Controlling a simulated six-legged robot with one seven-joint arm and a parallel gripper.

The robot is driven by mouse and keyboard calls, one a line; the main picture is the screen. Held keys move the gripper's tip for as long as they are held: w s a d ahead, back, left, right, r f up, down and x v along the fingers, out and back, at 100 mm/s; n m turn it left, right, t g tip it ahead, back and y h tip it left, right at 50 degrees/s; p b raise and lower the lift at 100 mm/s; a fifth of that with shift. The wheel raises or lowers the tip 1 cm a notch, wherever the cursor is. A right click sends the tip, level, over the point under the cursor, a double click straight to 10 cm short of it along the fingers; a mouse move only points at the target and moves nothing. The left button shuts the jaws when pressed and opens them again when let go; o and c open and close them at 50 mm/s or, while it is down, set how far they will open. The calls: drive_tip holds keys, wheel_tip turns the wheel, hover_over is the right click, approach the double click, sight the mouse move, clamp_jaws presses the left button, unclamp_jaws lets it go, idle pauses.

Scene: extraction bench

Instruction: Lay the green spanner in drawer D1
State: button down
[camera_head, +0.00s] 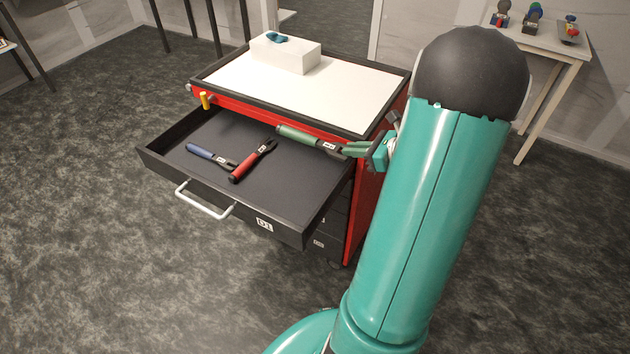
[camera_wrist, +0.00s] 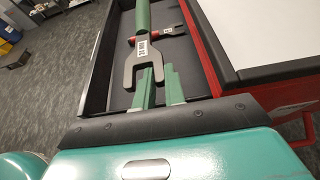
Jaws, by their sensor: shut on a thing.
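The green spanner (camera_head: 299,134) is held roughly level above the far right part of the open drawer D1 (camera_head: 262,225). My gripper (camera_head: 350,149) is shut on its near end. In the wrist view, the spanner's grey forked end (camera_wrist: 146,57) lies at the fingertips of my gripper (camera_wrist: 157,72), and its green handle (camera_wrist: 143,16) points away over the drawer. A blue-handled tool (camera_head: 205,153) and a red-handled tool (camera_head: 250,163) lie on the dark drawer floor. The spanner's exact height above the floor is hard to tell.
The red cabinet's white top (camera_head: 330,92) carries a white block (camera_head: 285,54) with a blue object (camera_head: 277,37) on it. A yellow piece (camera_head: 205,99) is at the cabinet's left edge. The drawer's near right floor is clear. A side table (camera_head: 545,44) stands at the right.

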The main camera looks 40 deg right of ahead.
drive_tip(key=a+f, duration=0.2)
drive_tip(key=f, duration=0.1)
drive_tip(key=w+a+f, duration=0.1)
drive_tip(key=a+f, duration=0.2)
drive_tip(key=w+a+f, duration=0.1)
drive_tip(key=a+f, duration=0.1)
drive_tip(key=f, duration=0.1)
drive_tip(key=shift+a+f, duration=0.25)
drive_tip(key=shift+a, duration=0.15)
drive_tip(key=shift+f, duration=0.4)
drive_tip(key=shift+f, duration=0.5)
drive_tip(key=shift+f, duration=0.1)
drive_tip(key=c, duration=1.5)
unclamp_jaws()
